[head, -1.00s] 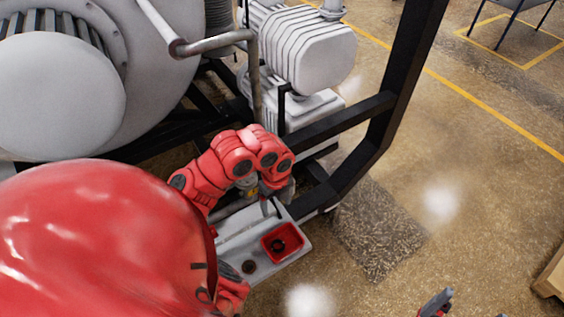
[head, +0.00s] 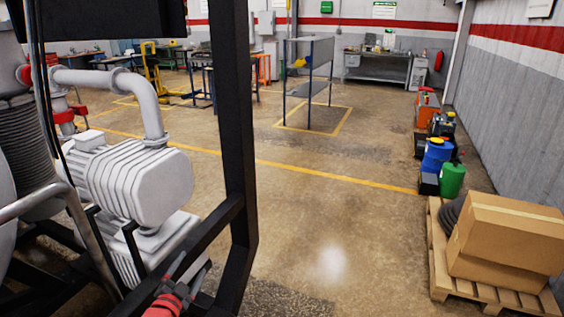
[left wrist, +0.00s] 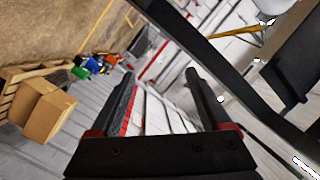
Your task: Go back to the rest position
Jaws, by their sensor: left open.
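My left gripper (head: 188,277) shows at the bottom of the head view, red with dark fingers pointing up, beside the black frame post. In the left wrist view its two dark fingers (left wrist: 160,88) stand wide apart with nothing held between them; the room behind looks tilted. My right gripper is not in the head view.
A black metal frame (head: 238,130) stands close to my left gripper. Left of it is a white ribbed pump (head: 135,180) with pipes. Cardboard boxes (head: 508,235) on a wooden pallet (head: 440,275) stand at right. The middle floor is clear.

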